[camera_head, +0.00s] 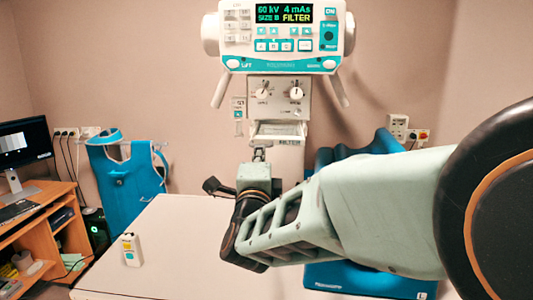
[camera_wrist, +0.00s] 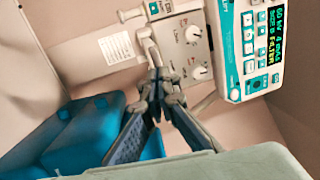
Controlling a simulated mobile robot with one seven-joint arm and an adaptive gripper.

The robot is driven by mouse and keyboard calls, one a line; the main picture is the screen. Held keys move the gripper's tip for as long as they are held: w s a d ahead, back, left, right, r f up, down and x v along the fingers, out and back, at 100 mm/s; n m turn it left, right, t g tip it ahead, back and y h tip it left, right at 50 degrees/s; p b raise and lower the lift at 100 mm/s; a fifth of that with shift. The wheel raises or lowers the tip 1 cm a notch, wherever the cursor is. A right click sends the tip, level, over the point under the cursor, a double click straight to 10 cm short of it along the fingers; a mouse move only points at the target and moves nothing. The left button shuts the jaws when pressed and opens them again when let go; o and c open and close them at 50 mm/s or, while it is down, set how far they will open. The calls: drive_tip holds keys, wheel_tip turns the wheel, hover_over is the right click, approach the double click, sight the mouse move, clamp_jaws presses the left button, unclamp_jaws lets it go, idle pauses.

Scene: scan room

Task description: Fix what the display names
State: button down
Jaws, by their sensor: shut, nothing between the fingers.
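The display (camera_head: 284,14) on the X-ray unit reads "60 kV 4 mAs SIZE B FILTER", with FILTER in yellow; it also shows, turned sideways, in the wrist view (camera_wrist: 262,38). Below the knob panel (camera_head: 279,91) is a white drawer (camera_head: 280,131) labelled FILTER. It seems to jut out from the column; how far I cannot tell. My gripper (camera_head: 258,153) is just in front and left of the drawer's lower edge. In the wrist view my gripper (camera_wrist: 157,76) has its fingertips together, empty, close to the drawer. Whether they touch it is unclear.
Two knobs (camera_head: 264,93) (camera_head: 296,93) sit above the drawer. A white table (camera_head: 180,240) lies below my arm, with a small white device (camera_head: 131,249) on its left. A blue cushion (camera_head: 380,143) stands behind my arm. A blue apron (camera_head: 128,185) hangs at left, beside a desk (camera_head: 40,245).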

sight(264, 139)
drive_tip(key=w+b, duration=0.3)
drive_tip(key=w, duration=0.3)
drive_tip(key=w+b, duration=0.4)
drive_tip(key=w, duration=0.1)
drive_tip(key=shift+w+d+f, duration=0.1)
drive_tip(key=shift+w+d, duration=0.1)
drive_tip(key=shift+w, duration=0.2)
